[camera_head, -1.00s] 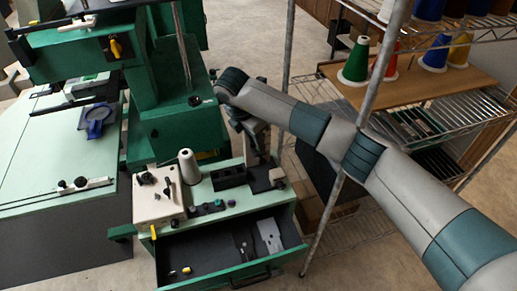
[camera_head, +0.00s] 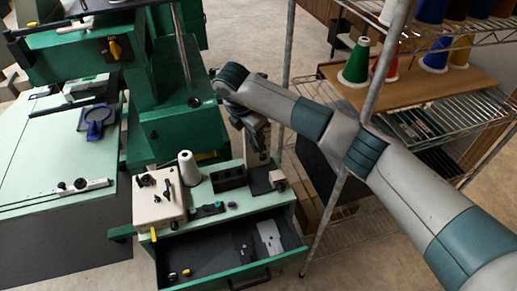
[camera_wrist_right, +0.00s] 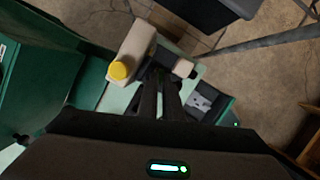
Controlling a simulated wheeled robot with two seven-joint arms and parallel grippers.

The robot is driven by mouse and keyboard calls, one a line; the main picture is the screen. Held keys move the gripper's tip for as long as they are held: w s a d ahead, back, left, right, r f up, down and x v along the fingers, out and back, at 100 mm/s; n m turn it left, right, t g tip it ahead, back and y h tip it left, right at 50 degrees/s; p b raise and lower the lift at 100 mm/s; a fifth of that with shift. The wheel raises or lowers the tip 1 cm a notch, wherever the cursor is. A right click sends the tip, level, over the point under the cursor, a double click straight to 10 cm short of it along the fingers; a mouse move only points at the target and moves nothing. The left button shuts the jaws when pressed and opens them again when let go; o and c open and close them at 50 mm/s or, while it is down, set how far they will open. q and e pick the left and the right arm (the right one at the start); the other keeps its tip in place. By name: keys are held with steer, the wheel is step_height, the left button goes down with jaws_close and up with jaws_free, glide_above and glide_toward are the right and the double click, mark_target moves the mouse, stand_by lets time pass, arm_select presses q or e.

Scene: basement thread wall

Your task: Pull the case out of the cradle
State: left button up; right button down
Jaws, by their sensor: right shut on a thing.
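My right gripper (camera_head: 258,150) reaches down over the back right of the green cabinet's pale top. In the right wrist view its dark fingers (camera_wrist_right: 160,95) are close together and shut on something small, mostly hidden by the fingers. I take this to be the case, but its shape and color cannot be told. A dark holder (camera_head: 261,182), likely the cradle, stands just below the gripper, with a small beige block (camera_head: 277,179) at its right side. Whether the held thing is still inside the cradle cannot be told. My left gripper is not in view.
A white cone (camera_head: 188,168), a black slotted block (camera_head: 228,179) and a cream box (camera_head: 158,203) share the cabinet top. The drawer (camera_head: 215,258) below is open, with a few small parts inside. A metal pole (camera_head: 333,190) and wire shelves stand at right.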

steer(key=shift+w+d+r, duration=0.15)
steer(key=shift+d+r, duration=0.05)
steer(key=shift+r, duration=0.2)
steer(key=shift+w+r, duration=0.1)
steer(key=shift+r, duration=0.85)
steer(key=shift+a+r+p, duration=0.15)
steer(key=shift+r+p, duration=0.15)
steer(key=shift+r, duration=0.1)
steer(key=shift+r+p, duration=0.45)
steer(key=shift+r, duration=1.45)
